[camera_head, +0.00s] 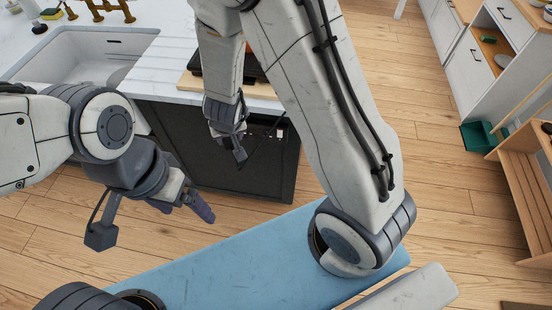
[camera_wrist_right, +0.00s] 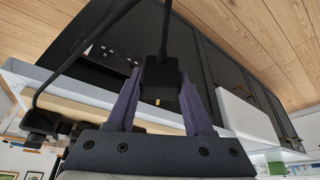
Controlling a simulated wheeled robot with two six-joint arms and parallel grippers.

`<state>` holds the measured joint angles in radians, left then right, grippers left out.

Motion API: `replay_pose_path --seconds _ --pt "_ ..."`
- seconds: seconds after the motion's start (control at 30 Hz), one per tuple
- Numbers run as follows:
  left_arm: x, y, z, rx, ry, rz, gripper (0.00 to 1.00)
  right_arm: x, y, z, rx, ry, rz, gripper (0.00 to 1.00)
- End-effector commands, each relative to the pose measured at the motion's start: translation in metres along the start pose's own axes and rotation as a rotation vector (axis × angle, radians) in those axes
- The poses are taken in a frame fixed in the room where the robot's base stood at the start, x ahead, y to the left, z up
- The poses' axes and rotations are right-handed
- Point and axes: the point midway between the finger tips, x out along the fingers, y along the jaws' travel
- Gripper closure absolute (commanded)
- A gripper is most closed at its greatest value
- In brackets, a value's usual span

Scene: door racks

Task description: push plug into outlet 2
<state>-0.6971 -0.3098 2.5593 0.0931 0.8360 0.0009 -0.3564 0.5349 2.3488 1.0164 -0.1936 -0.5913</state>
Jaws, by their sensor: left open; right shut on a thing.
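The plug (camera_wrist_right: 160,72) is a black block with a black cord, held between the purple fingertips of my right gripper (camera_wrist_right: 160,85) in the right wrist view. A small yellow spot shows just below the plug. A row of small outlets (camera_wrist_right: 114,58) sits on the dark island panel, left of and apart from the plug. In the head view the outlets show as small light marks (camera_head: 272,132) near the right wrist; which is outlet 2 I cannot tell. My left gripper (camera_head: 199,205) is open and empty over the floor.
The dark island (camera_head: 215,155) has a white counter with a sink (camera_head: 80,55) and a wooden board (camera_head: 258,90). Its cord loops across the right wrist view. Open wooden floor (camera_head: 440,190) lies right, with a wooden rack (camera_head: 520,180) and a green bin (camera_head: 482,137).

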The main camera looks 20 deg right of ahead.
Motion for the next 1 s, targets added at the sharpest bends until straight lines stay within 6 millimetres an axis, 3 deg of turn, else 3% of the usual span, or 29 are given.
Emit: replay_pose_path --seconds 0.03,0.1,0.3,0.4,0.6,1.0 --pt "0.03 -0.002 0.002 0.0 -0.001 0.0 0.12 0.031 0.008 0.009 0.041 0.0 0.017 1.0" --pt "0.054 -0.004 0.003 0.0 -0.001 0.0 0.12 0.056 0.019 0.015 0.105 0.001 0.042 1.0" --pt "0.112 -0.008 0.006 0.001 -0.001 0.0 0.12 0.119 0.053 0.032 0.289 0.002 0.118 1.0" --pt "0.133 -0.01 0.008 0.001 -0.001 0.0 0.12 0.141 0.067 0.039 0.361 0.002 0.151 1.0" --pt "0.153 -0.011 0.009 0.001 0.0 0.0 0.12 0.163 0.084 0.048 0.449 0.0 0.188 1.0" --pt "0.153 -0.011 0.008 0.001 0.0 0.0 0.12 0.163 0.087 0.048 0.466 -0.001 0.197 1.0"
